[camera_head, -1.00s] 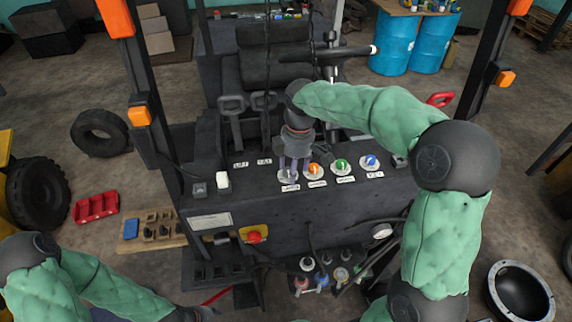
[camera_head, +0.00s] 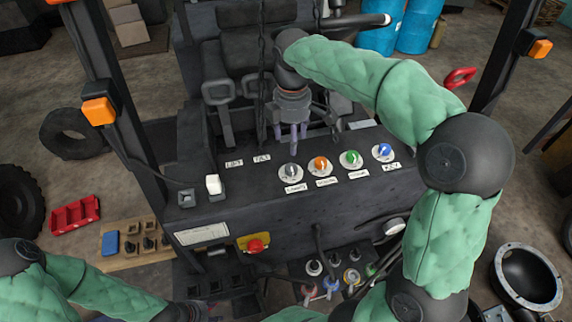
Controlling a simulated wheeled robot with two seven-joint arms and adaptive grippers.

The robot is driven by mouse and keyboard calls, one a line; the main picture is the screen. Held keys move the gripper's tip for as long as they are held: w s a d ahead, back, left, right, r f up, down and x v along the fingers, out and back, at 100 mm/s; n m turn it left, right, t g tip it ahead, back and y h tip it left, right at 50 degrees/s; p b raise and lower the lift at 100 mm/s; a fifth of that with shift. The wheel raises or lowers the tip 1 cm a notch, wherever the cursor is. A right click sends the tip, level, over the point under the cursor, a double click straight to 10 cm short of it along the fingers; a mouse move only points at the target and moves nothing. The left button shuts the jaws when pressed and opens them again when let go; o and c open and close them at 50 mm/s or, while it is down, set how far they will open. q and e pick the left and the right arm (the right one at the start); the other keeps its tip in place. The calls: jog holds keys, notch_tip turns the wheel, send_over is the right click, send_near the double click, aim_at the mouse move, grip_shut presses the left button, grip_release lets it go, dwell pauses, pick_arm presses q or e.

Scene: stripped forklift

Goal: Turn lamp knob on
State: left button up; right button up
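A row of round knobs sits on the dark forklift panel: a white-grey one (camera_head: 290,172), an orange one (camera_head: 320,165), a green one (camera_head: 350,159) and a blue one (camera_head: 382,151). Each has a white label below it. The labels are too small to read surely, so I cannot tell which is the lamp knob.
A white switch (camera_head: 213,184) stands left on the panel (camera_head: 300,215). A red button (camera_head: 256,246) is on the front face. Dark levers (camera_head: 217,95) rise behind the panel, and a forklift post (camera_head: 130,130) stands at left. Several coloured caps are below the panel.

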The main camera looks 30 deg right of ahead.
aim_at(291, 167)
notch_tip(291, 167, down, 11)
jog(key=shift+s+f+p, duration=0.1)
jog(key=shift+p, duration=0.2)
dwell(0.4)
jog(key=c, duration=1.1)
